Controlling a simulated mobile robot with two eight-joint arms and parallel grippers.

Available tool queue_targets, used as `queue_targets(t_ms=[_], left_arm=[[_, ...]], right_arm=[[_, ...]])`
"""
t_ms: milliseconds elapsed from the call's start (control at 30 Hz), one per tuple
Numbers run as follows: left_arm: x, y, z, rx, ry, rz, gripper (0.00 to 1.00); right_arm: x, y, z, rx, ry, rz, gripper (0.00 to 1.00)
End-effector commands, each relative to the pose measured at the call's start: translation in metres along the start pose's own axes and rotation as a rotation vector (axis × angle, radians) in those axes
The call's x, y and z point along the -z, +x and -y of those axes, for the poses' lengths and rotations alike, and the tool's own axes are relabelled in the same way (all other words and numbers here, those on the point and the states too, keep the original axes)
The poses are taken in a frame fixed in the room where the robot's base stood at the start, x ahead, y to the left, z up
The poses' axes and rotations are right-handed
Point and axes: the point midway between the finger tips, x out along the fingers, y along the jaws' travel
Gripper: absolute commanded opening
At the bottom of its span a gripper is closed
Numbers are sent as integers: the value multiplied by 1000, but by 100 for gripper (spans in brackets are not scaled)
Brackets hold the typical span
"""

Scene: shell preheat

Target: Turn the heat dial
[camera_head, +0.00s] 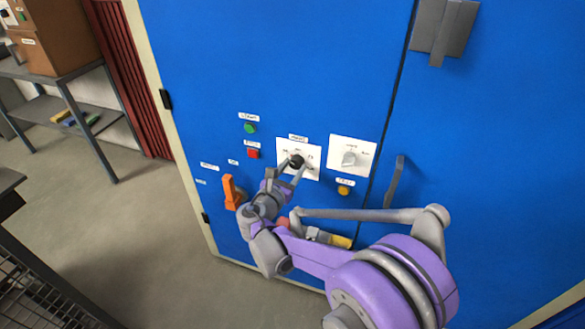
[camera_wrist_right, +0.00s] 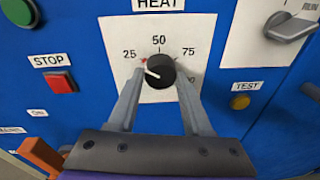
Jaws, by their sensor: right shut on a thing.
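The heat dial (camera_head: 296,160) is a round black knob on a white plate on the blue cabinet door. In the right wrist view the dial (camera_wrist_right: 160,71) sits under the HEAT label (camera_wrist_right: 158,4), with marks for 25, 50 and 75. Its white pointer points left and slightly up, close to a small red mark by the 25. My right gripper (camera_head: 295,165) reaches the dial from below, and its two fingers (camera_wrist_right: 160,84) are shut on the knob from both sides. My left gripper is not in view.
A green button (camera_head: 250,128) and red STOP button (camera_head: 253,153) are to the left. An orange handle (camera_head: 231,192) stands out lower left. A door handle (camera_head: 394,181) is further right.

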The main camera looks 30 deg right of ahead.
Motion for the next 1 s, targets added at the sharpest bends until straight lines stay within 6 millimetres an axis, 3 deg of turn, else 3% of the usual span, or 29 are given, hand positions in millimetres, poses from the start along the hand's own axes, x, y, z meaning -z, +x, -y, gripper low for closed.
queue_targets(t_ms=[1000], left_arm=[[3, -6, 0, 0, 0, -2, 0]], right_arm=[[-1, 0, 2, -95, 956, -64, 0]])
